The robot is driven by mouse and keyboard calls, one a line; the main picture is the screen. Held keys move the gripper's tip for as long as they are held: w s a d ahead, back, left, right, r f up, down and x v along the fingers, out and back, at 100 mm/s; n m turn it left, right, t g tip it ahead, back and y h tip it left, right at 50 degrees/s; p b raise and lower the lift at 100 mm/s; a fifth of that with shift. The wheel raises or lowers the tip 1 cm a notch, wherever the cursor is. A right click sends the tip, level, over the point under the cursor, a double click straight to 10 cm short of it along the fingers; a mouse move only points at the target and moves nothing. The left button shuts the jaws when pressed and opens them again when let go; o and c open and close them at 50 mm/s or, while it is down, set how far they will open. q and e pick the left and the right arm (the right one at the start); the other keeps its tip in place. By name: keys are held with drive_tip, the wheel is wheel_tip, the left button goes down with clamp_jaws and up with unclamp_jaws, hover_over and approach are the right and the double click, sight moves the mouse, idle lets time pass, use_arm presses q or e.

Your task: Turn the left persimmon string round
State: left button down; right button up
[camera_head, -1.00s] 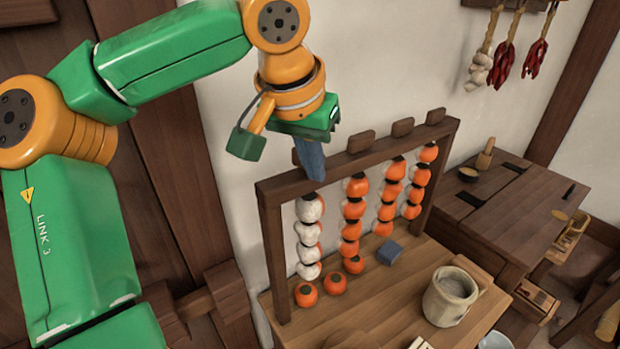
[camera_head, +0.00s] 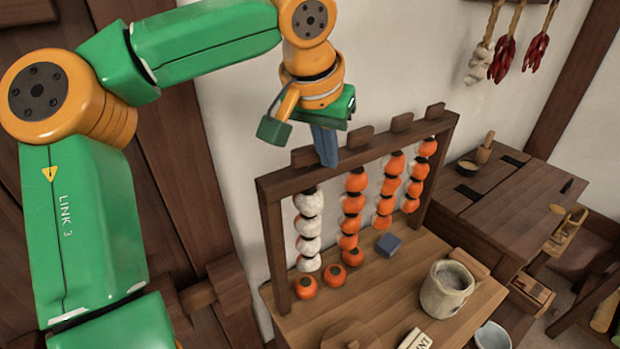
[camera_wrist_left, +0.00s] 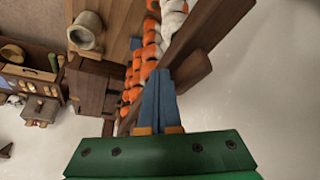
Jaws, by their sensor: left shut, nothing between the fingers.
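A wooden rack (camera_head: 272,235) stands on a wooden table and holds several hanging persimmon strings. The left persimmon string (camera_head: 309,228) shows mostly white, with slivers of orange; the other strings, such as the second one (camera_head: 351,210), show mainly orange. A wooden tab (camera_head: 303,156) sits on the top bar above the left string. My left gripper (camera_head: 328,160) points down, shut and empty, at the top bar, just right of that tab. Its blue fingers (camera_wrist_left: 160,100) also show in the left wrist view beside the bar. Whether they touch it I cannot tell. My right gripper is out of view.
Two loose persimmons (camera_head: 335,275) lie at the rack's foot. A blue block (camera_head: 388,243) and a pale mug (camera_head: 446,290) stand on the table. More wooden tabs (camera_head: 402,122) line the top bar. A dark wooden chest (camera_head: 500,205) stands to the right.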

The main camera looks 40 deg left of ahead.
use_arm(q)
wheel_tip(320, 180, up, 6)
drive_tip(key=shift+d, duration=0.3)
idle(0.6)
drive_tip(key=shift+w, duration=0.1)
